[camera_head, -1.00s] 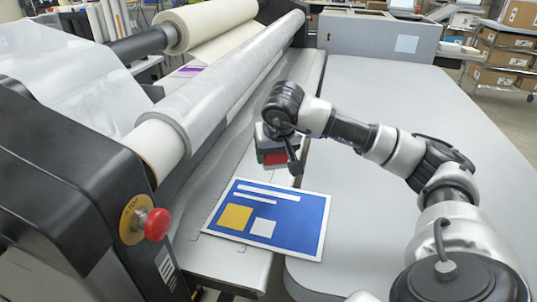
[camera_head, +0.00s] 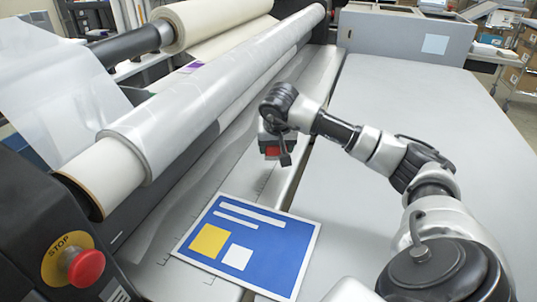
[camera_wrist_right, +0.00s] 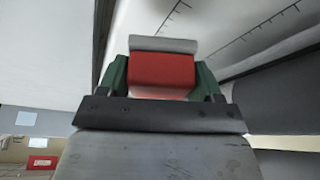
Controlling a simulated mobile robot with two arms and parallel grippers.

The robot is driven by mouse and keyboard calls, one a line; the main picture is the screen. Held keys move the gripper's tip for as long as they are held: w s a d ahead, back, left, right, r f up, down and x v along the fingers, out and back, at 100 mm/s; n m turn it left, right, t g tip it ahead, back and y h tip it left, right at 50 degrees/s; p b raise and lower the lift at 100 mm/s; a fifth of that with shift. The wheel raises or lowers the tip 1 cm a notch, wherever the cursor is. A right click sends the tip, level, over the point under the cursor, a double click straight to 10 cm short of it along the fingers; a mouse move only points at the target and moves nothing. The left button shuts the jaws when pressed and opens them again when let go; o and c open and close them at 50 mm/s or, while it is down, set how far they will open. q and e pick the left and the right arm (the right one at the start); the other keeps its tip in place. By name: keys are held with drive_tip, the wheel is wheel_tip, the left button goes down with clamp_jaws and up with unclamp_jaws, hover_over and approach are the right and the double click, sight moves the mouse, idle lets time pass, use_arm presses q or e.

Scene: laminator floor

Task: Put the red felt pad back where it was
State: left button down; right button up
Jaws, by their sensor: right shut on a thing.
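The red felt pad (camera_wrist_right: 162,75) is between the fingers of my right gripper (camera_wrist_right: 162,80) in the right wrist view, with a grey strip along its outer edge. My right gripper (camera_head: 273,152) is shut on it. In the head view the red pad (camera_head: 273,151) shows small and partly hidden by the gripper. The gripper holds it in the air, past the far edge of the blue printed board and near the gap between the laminator's front bed and the grey table. My left gripper is not in view.
The blue printed board (camera_head: 245,248) lies on the laminator's front bed (camera_head: 200,281). A film roll (camera_head: 205,105) runs along the laminator on the left. A red stop button (camera_head: 85,267) is at the near left. The grey table (camera_head: 400,100) is largely clear behind my right arm.

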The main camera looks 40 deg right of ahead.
sight(269, 168)
drive_tip(key=shift+w+a+f, duration=0.1)
drive_tip(key=shift+w+f, duration=0.35)
drive_tip(key=shift+w, duration=0.2)
drive_tip(key=shift+w+a+f, duration=0.1)
drive_tip(key=shift+w+f, duration=0.3)
drive_tip(key=shift+w, duration=0.2)
wheel_tip(269, 168, down, 4)
drive_tip(key=shift+r+p, duration=0.1)
drive_tip(key=shift+p, duration=0.45)
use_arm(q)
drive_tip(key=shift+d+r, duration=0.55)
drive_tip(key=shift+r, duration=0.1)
use_arm(e)
drive_tip(key=o, duration=0.8)
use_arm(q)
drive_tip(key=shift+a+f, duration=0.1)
use_arm(e)
drive_tip(key=shift+o, duration=0.2)
